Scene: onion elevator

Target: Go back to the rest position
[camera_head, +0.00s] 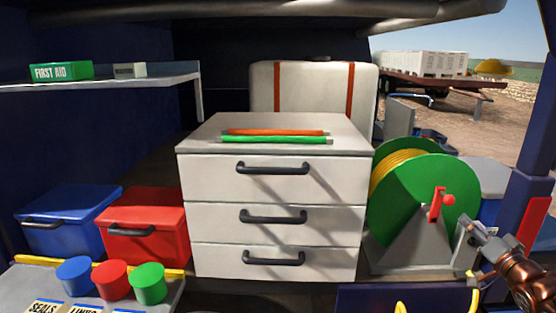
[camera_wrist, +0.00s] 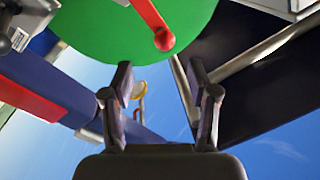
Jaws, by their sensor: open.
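My gripper (camera_wrist: 160,75) is open and empty in the wrist view, its two fingers apart with sky and a dark panel behind them. In the head view my arm shows at the lower right edge, and my gripper (camera_head: 468,232) is beside the green reel (camera_head: 405,205) with its red crank handle (camera_head: 448,200). In the wrist view the green reel (camera_wrist: 130,25) and the red knob (camera_wrist: 164,40) lie beyond the fingertips. I cannot see any contact between the gripper and the handle.
A white drawer cabinet (camera_head: 275,178) stands in the middle with orange and green rods on top. Blue (camera_head: 68,220) and red (camera_head: 147,225) bins are at left, behind several coloured cups. A blue post (camera_head: 532,150) stands close to my arm at right.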

